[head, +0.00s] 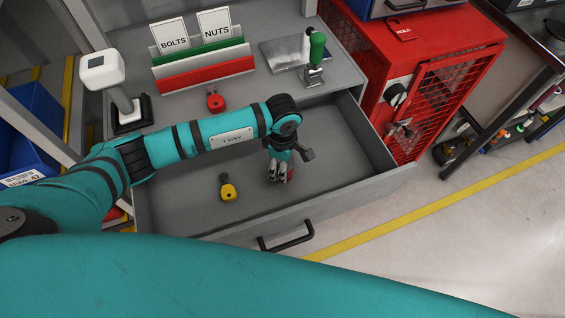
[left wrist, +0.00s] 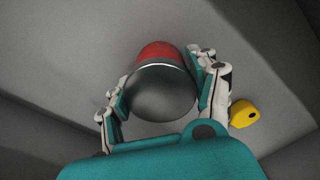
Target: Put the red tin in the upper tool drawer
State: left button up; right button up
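The drawer (head: 335,190) is pulled out below the grey worktop. The red tin (head: 290,174) is inside it, mostly hidden in the head view by my left gripper (head: 278,178), which points down into the drawer. In the left wrist view, the red tin (left wrist: 160,51) shows its dark rounded end toward me and a red side beyond a pale rim. The fingers of my left gripper (left wrist: 163,98) lie along both sides of it and appear to touch it. I cannot tell whether the tin rests on the drawer floor. My right gripper is not in view.
A yellow item (head: 228,188) lies in the drawer to the left of the tin. On the worktop are a red item (head: 215,100), a bolts-and-nuts rack (head: 205,68) and a green-handled tool (head: 316,55). A red cage cabinet (head: 430,70) stands right. The drawer's right part is clear.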

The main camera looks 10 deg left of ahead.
pick_arm(q)
jog(key=o, duration=0.3)
jog(key=shift+o, duration=0.2)
jog(key=shift+r, duration=0.1)
notch_tip(320, 180, up, 12)
jog(key=b, duration=0.1)
jog(key=shift+r, duration=0.2)
